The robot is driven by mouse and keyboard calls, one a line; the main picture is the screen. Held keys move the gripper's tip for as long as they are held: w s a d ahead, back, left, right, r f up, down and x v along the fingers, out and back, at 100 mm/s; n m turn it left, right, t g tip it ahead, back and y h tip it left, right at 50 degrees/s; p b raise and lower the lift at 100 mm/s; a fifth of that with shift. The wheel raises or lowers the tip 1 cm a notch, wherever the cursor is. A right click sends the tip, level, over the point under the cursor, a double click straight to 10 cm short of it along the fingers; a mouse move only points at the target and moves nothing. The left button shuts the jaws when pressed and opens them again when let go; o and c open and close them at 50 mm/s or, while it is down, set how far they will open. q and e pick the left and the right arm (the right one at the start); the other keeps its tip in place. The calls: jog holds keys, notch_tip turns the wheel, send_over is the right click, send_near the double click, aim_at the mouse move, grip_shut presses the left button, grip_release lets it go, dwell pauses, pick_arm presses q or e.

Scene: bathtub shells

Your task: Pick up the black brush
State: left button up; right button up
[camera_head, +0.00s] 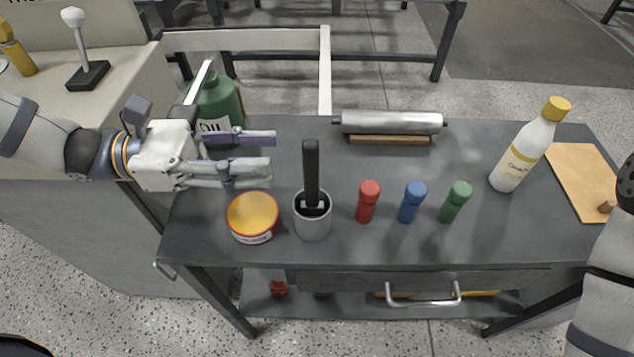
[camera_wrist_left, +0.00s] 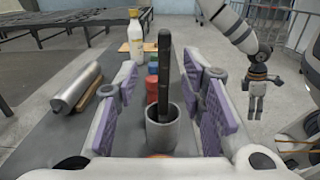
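The black brush (camera_head: 311,172) stands upright in a grey cup (camera_head: 313,225) near the table's front edge, its dark handle rising above the rim. The brush's lower part is hidden inside the cup. My left gripper (camera_head: 273,153) is open and empty, to the left of and behind the brush, apart from it. In the left wrist view the brush (camera_wrist_left: 164,80) and the cup (camera_wrist_left: 161,130) show ahead, between the two purple-padded fingers (camera_wrist_left: 165,110). In the head view my right arm shows at the right edge, but its gripper is out of frame; the left wrist view shows the right gripper (camera_wrist_left: 258,100) hanging beside the table.
A tin with an orange top (camera_head: 253,217) stands left of the cup. Red (camera_head: 368,202), blue (camera_head: 411,202) and green (camera_head: 454,202) shakers stand to its right. A green bottle (camera_head: 217,108) is behind my left gripper. A metal roller (camera_head: 390,123) lies at the back; a white bottle (camera_head: 528,148) stands at right.

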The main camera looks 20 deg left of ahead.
pick_arm(q)
jog(key=b, duration=0.1)
send_over(312, 191)
jog(key=shift+w+a+r, duration=0.15)
jog(key=shift+w+r, duration=0.15)
jog(key=shift+w, duration=0.05)
pick_arm(e)
jog(key=shift+s+a+f+g, duration=0.1)
jog(key=shift+s+f+g, duration=0.1)
jog(key=shift+s+f, duration=0.4)
jog(key=shift+s+f+g, duration=0.2)
jog(key=shift+s+f, duration=0.15)
jog(key=shift+s, duration=0.3)
pick_arm(q)
grip_shut()
